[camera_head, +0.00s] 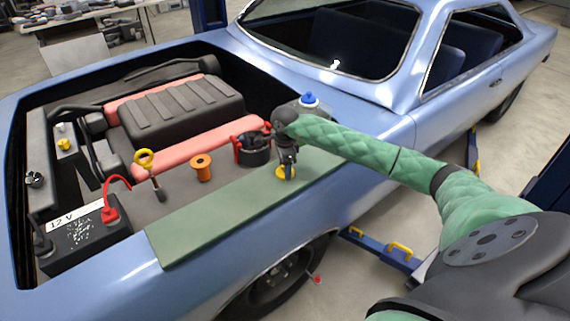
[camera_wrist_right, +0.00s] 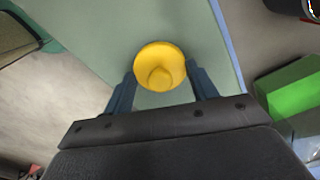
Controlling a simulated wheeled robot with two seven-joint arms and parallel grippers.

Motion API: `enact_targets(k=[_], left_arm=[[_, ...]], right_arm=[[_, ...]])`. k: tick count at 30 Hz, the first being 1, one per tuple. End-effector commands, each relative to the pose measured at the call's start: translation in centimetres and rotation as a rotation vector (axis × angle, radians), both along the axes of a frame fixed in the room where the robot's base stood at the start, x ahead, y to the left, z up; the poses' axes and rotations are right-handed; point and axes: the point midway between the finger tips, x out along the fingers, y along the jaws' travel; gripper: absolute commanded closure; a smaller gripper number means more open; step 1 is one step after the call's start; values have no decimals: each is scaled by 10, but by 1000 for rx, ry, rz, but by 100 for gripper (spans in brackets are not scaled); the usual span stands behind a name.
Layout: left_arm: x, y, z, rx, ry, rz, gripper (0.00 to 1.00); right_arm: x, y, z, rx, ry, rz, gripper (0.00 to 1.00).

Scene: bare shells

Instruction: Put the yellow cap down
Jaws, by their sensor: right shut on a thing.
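The yellow cap (camera_head: 281,173) is at the tips of my right gripper (camera_head: 287,168), over the green mat (camera_head: 200,226) on the car's fender. In the right wrist view the round yellow cap (camera_wrist_right: 160,66) sits between the two fingers of my right gripper (camera_wrist_right: 161,82), which are shut on it. The mat (camera_wrist_right: 110,30) lies behind it there. I cannot tell whether the cap touches the mat. My left gripper is not in view.
The open engine bay holds a black and red engine (camera_head: 175,110), an orange filler (camera_head: 202,167), a yellow-ringed dipstick (camera_head: 145,158) and a 12 V battery (camera_head: 82,240). A blue-capped reservoir (camera_head: 309,100) stands beyond my gripper. The mat's left part is clear.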

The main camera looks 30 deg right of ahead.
Motion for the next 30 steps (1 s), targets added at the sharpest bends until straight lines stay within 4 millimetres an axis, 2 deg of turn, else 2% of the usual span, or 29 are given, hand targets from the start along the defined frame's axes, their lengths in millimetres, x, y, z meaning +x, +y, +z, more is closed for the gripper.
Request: enact_targets(k=[12, 13, 15, 16, 29, 30], left_arm=[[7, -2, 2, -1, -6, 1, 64], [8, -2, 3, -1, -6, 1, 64], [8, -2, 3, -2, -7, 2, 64], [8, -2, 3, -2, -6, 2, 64], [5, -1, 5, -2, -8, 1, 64], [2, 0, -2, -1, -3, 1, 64]], right_arm=[[0, 0, -3, 0, -1, 0, 64], [0, 0, -2, 0, -1, 0, 37], [0, 0, -2, 0, -1, 0, 23], [0, 0, -2, 0, -1, 0, 20], [0, 0, 2, 0, 0, 0, 20], [1, 0, 2, -1, -2, 0, 20]])
